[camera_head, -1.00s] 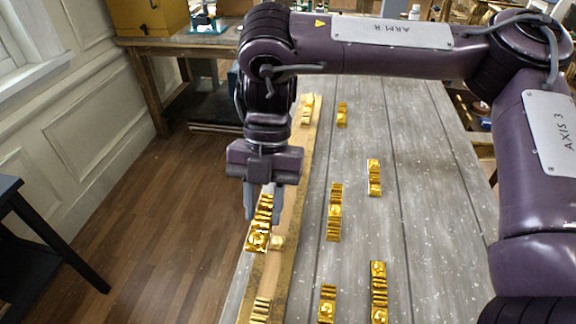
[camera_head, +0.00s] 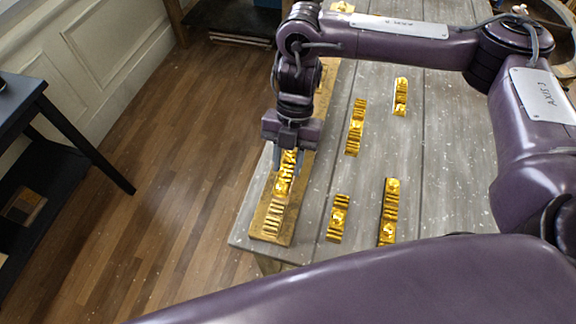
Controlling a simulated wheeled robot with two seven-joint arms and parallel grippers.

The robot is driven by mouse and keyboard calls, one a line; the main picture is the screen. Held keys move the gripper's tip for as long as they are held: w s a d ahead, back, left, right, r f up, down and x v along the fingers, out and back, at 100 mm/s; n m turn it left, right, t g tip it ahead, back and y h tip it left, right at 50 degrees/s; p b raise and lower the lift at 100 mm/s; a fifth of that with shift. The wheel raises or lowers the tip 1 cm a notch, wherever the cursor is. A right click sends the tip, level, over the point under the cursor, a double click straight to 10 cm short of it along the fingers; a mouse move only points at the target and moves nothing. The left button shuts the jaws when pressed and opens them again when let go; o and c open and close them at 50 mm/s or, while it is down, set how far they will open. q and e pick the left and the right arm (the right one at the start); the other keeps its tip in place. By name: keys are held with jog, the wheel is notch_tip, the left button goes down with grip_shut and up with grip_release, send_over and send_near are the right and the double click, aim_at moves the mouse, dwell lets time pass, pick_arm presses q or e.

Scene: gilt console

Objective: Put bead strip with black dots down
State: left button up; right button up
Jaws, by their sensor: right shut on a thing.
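My right gripper (camera_head: 288,160) points down over the left side of the grey table and is shut on a gold bead strip (camera_head: 284,179). The strip hangs below the fingers over a long narrow wooden strip (camera_head: 270,228) with a gold-toned face along the table's left edge. I cannot tell whether the held piece touches the wood. Black dots cannot be made out on any piece. A ribbed gold section (camera_head: 273,213) shows on the wood just in front of the held piece. My left gripper is not in view.
Several other gold pieces lie on the grey table (camera_head: 442,190): a short one (camera_head: 338,218), a longer one (camera_head: 389,212), one farther back (camera_head: 355,127) and one at the right (camera_head: 400,97). A dark side table (camera_head: 18,115) stands at the left.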

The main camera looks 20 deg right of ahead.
aim_at(289, 162)
notch_tip(289, 162, down, 3)
jog(key=shift+s+f, duration=0.1)
grip_shut()
jog(key=shift+s+d, duration=0.1)
jog(key=shift+s, duration=0.05)
jog(key=o, duration=0.7)
grip_release()
jog(key=shift+f, duration=0.1)
jog(key=o, duration=0.3)
jog(key=shift+w, duration=0.25)
jog(key=shift+r, duration=0.25)
jog(key=v, duration=1.2)
jog(key=shift+s, duration=0.1)
